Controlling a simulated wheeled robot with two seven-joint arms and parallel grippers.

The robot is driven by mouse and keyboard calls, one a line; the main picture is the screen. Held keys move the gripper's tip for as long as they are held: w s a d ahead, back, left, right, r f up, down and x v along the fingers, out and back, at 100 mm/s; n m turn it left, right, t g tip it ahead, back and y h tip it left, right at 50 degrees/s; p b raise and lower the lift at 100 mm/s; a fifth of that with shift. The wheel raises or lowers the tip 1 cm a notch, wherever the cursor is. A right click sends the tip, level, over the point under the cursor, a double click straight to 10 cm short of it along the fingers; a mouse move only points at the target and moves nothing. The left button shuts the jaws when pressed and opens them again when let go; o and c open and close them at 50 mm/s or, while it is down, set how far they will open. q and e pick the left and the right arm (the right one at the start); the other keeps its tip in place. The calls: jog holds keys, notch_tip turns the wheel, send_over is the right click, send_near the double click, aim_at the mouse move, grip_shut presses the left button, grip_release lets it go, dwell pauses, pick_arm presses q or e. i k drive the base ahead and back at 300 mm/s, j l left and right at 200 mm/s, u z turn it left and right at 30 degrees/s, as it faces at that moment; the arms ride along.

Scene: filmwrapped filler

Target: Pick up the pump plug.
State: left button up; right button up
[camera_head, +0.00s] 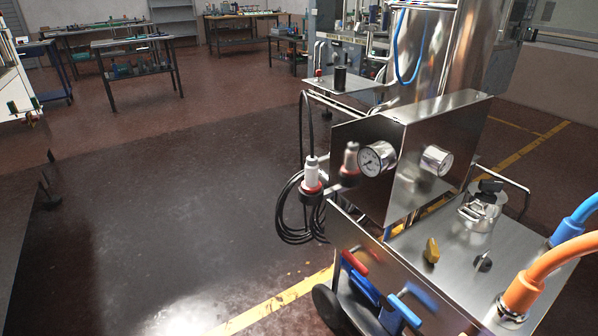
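The pump plug (312,176) has a white body with a red ring and a dark lower end. It stands upright at the left side of the steel machine (440,130), with a black cable rising from its top. Its blurred reflection shows in the steel panel just to the right. A coil of black cable (290,222) hangs below and beside the plug. How the plug is held at its lower end is hard to make out. Neither of my grippers is in view.
The dark floor left of the machine is clear. Workbenches (137,68) stand far back.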

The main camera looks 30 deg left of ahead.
aim_at(311, 184)
jog(key=u, duration=0.95)
jog(key=z, duration=2.2)
jog(key=u, duration=2.2)
jog(key=i+j+z, duration=0.65)
jog(key=j, duration=0.2)
jog(key=k+l, duration=0.05)
jog(key=k, duration=0.05)
